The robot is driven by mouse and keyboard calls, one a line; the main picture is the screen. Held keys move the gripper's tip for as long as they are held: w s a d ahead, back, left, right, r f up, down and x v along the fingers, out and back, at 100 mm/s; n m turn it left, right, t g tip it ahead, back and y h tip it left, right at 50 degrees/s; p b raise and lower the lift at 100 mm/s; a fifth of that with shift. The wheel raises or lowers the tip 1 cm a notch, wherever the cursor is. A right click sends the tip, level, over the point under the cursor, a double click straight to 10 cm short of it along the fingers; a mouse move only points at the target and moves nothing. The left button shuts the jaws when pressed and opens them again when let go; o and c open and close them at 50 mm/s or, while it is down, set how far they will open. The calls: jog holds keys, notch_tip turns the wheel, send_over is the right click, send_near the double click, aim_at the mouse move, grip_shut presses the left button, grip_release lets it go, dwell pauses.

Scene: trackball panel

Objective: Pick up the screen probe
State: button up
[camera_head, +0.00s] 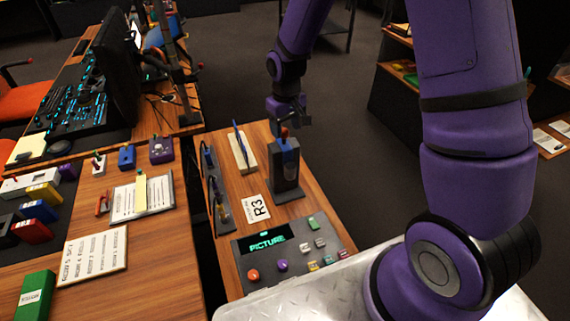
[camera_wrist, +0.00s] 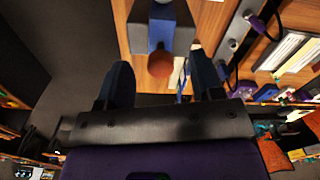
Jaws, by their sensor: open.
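What looks like the screen probe (camera_head: 284,143) stands upright in a dark grey holder (camera_head: 288,180) on the small wooden table. It has a blue body and an orange-red rounded tip. In the wrist view its tip (camera_wrist: 160,64) shows between my fingers, with the blue body (camera_wrist: 161,25) behind it. My gripper (camera_head: 288,108) is just above the tip in the head view. In the wrist view my gripper (camera_wrist: 158,68) is open, with a finger on each side of the tip and gaps visible. Nothing is held.
A cream block with a blue stick (camera_head: 240,148) stands left of the holder. Grey brackets with cables (camera_head: 215,190) line the left edge. An R3 card (camera_head: 256,208) and a PICTURE panel (camera_head: 268,245) lie nearer. Open floor (camera_head: 350,145) lies to the right.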

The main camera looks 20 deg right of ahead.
aim_at(285, 130)
jog(key=f, duration=0.1)
jog(key=w+f, duration=0.1)
jog(key=f, duration=0.1)
jog(key=shift+f, duration=0.9)
grip_shut()
